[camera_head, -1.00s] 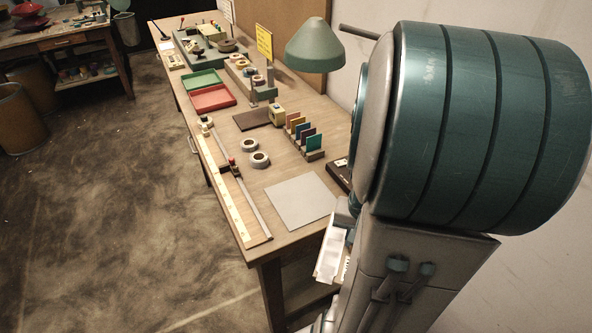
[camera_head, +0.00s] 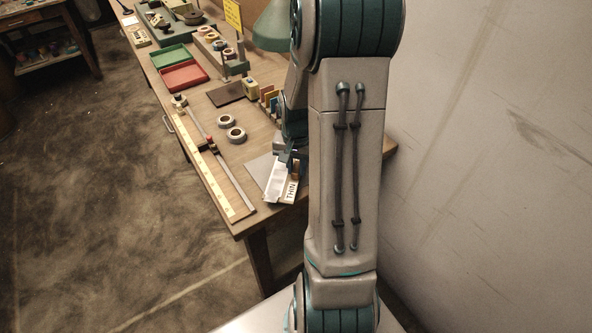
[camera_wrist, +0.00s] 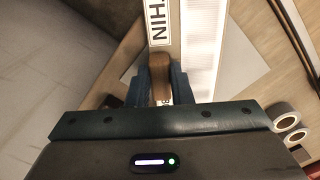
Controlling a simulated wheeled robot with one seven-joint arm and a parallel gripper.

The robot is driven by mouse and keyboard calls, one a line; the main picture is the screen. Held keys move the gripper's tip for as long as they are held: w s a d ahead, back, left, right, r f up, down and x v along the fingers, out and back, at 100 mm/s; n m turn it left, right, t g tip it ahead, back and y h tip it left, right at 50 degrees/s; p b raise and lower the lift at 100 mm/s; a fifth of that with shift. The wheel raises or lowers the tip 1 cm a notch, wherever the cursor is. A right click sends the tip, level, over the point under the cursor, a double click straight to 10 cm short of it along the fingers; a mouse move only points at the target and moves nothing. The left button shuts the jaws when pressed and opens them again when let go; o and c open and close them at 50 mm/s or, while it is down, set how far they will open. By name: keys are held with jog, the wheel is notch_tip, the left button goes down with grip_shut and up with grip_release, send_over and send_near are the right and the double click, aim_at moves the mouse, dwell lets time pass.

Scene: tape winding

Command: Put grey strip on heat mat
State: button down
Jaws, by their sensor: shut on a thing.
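My gripper (camera_wrist: 161,88) is shut on the brown wooden part (camera_wrist: 160,66) of a piece with a white panel (camera_wrist: 203,35) and a "THIN" label (camera_wrist: 160,22). In the head view this piece (camera_head: 273,184) is at the near end of the bench, over or beside a flat grey sheet (camera_head: 257,168). I cannot tell whether it touches the bench. My arm hides part of the gripper there. A dark brown mat (camera_head: 226,94) lies farther back; I cannot tell which flat piece is the heat mat. No separate grey strip is clearly visible.
A long ruler with a rail (camera_head: 212,165) runs along the left bench edge. Two tape rolls (camera_head: 235,134) lie beside it. A rack of coloured cards (camera_head: 268,98) stands near my arm. Red (camera_head: 184,77) and green (camera_head: 170,58) trays lie farther back. A wall bounds the right.

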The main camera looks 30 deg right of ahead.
jog(key=shift+f, duration=1.2)
jog(key=shift+f, duration=0.2)
jog(key=c, duration=1.3)
grip_release()
jog(key=shift+r, duration=0.1)
